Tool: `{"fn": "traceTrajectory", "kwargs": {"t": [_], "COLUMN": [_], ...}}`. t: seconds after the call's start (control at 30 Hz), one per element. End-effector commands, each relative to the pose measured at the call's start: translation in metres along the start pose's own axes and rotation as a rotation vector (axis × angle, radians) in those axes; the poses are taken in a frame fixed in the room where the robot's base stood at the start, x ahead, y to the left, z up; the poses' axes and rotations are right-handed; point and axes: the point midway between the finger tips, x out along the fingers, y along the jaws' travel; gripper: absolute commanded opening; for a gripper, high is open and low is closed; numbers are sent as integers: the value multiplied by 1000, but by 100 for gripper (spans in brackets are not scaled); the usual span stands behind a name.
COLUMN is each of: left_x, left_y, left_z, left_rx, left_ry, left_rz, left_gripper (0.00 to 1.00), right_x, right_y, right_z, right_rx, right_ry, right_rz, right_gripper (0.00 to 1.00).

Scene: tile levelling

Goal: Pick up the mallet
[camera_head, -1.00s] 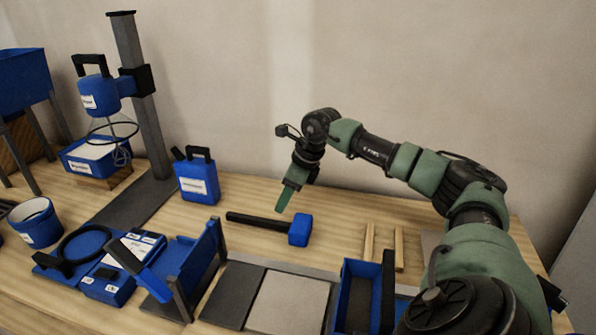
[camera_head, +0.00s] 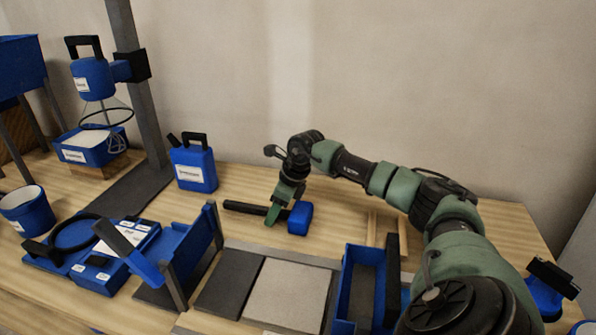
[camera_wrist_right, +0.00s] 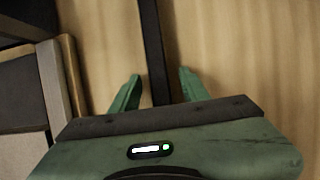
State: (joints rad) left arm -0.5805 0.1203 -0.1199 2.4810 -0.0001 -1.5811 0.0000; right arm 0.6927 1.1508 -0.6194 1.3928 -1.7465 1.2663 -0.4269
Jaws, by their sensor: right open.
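The mallet lies on the wooden table, with a blue head (camera_head: 300,218) at the right and a black handle (camera_head: 245,207) pointing left. My right gripper (camera_head: 278,214) is down at the handle, close to the head. In the right wrist view the black handle (camera_wrist_right: 152,55) runs between the two green fingers of my right gripper (camera_wrist_right: 155,88). The fingers are open, with a gap on each side of the handle. The mallet head is out of that view. My left gripper is not in view.
A blue jug (camera_head: 194,168) stands behind and left of the mallet. In front are a dark tile (camera_head: 228,288), a light tile (camera_head: 288,294) and a blue open box (camera_head: 347,290). Two wooden strips (camera_head: 403,243) lie to the right. A blue bucket (camera_head: 27,211) stands far left.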

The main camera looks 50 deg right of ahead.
Motion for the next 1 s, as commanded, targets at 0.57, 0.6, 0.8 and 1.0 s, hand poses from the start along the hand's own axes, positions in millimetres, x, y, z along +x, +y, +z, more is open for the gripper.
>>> {"fn": "traceTrajectory", "kwargs": {"t": [0.57,0.6,0.8,1.0], "left_x": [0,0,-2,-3], "left_y": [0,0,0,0], "left_z": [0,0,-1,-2], "left_rx": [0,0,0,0], "left_ry": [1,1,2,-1], "left_rz": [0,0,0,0], "left_gripper": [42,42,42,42], "right_x": [-2,-2,-7,-31], "right_y": [-1,-1,-1,-1], "right_z": [1,1,3,14], "right_rx": [0,0,-1,-1], "right_ry": [-2,-2,-4,-6], "right_rz": [-2,-2,-3,-5], "right_gripper": [0,0,0,0]}}
